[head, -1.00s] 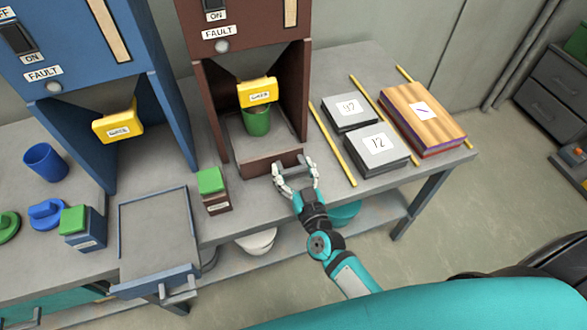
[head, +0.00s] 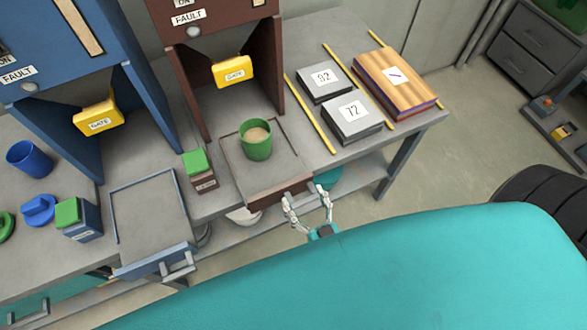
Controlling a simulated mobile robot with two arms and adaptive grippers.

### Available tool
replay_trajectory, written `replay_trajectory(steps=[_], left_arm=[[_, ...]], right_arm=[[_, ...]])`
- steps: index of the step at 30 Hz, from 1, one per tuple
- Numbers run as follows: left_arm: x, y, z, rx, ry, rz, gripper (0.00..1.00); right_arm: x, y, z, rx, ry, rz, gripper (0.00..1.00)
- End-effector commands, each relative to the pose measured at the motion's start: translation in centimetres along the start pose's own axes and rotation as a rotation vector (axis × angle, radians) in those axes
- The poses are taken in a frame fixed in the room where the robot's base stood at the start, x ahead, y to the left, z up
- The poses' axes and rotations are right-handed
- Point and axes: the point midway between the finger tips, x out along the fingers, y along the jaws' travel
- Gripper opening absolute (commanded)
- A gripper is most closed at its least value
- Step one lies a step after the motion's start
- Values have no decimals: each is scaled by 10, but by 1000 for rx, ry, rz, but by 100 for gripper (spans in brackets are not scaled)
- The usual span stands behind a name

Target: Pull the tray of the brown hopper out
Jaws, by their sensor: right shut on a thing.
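The brown hopper (head: 190,85) stands at the back of the bench. Its tray (head: 262,178) sticks out in front of the hopper, past the bench's front edge. A green cup (head: 256,146) with something tan inside stands upright on the tray. My right gripper (head: 306,197) is at the tray's brown front, shut on its handle, which the fingers mostly hide. My left gripper is not in view.
The blue hopper (head: 40,125) stands at the left with its own tray (head: 150,215) pulled out. A green-topped block (head: 198,170) sits close left of the brown tray. Dark weights (head: 350,118) and a wooden-topped block (head: 397,78) lie at the right between yellow strips.

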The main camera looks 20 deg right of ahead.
Motion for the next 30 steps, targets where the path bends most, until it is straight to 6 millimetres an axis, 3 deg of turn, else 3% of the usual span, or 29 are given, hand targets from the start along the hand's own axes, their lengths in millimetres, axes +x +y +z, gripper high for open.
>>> replay_trajectory(steps=[3,9,23,24,30], left_arm=[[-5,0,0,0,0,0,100],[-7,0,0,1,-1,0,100],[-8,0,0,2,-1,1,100],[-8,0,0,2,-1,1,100],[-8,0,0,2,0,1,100]], right_arm=[[-20,0,0,-1,-3,-1,13],[-38,0,0,1,-1,0,13],[-46,-1,2,-1,-4,-1,14],[-46,-1,2,-1,-4,-1,73],[-45,0,1,-1,-2,-1,95]])
